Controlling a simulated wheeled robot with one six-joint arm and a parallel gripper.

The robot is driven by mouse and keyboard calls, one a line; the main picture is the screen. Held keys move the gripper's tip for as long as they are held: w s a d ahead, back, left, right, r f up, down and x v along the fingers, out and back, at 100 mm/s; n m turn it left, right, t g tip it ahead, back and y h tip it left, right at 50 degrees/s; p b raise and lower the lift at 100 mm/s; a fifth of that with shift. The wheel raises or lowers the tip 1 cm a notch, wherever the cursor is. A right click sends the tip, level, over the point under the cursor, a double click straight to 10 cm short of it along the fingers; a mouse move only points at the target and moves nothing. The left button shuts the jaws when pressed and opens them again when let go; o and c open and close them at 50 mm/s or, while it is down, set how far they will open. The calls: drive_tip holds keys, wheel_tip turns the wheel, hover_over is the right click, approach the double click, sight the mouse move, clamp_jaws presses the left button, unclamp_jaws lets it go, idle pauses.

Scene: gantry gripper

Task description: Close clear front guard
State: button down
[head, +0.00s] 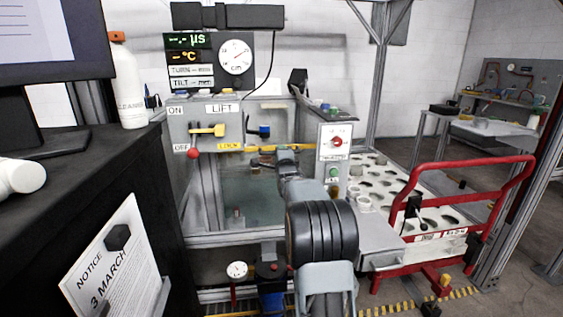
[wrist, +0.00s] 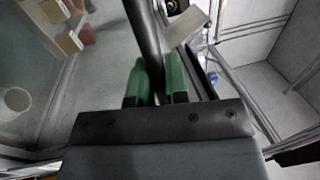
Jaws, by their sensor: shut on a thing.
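The clear front guard (head: 232,190) looks like a see-through pane across the machine's front opening, below the LIFT panel. In the wrist view a glassy pane (wrist: 65,100) fills the left side, with yellowish blocks and a round pale thing showing through it. My gripper (wrist: 155,82) has green finger pads closed on a dark bar (wrist: 143,30) that runs along the pane's edge. In the head view my arm hides the fingertips and the bar. I cannot tell how far the guard stands open.
The LIFT panel (head: 220,125) has a yellow lever and a red knob. A grey control post (head: 334,150) stands to the right of my arm. A red-railed cart (head: 455,170) is at right. A black bench (head: 90,190) with a white bottle (head: 127,85) is at left.

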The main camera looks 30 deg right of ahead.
drive_tip(key=shift+r, duration=0.7)
drive_tip(key=c, duration=1.1)
unclamp_jaws()
drive_tip(key=shift+f, duration=0.25)
drive_tip(key=v, duration=1.3)
drive_tip(key=shift+s+a, duration=0.15)
drive_tip(key=shift+s, duration=0.2)
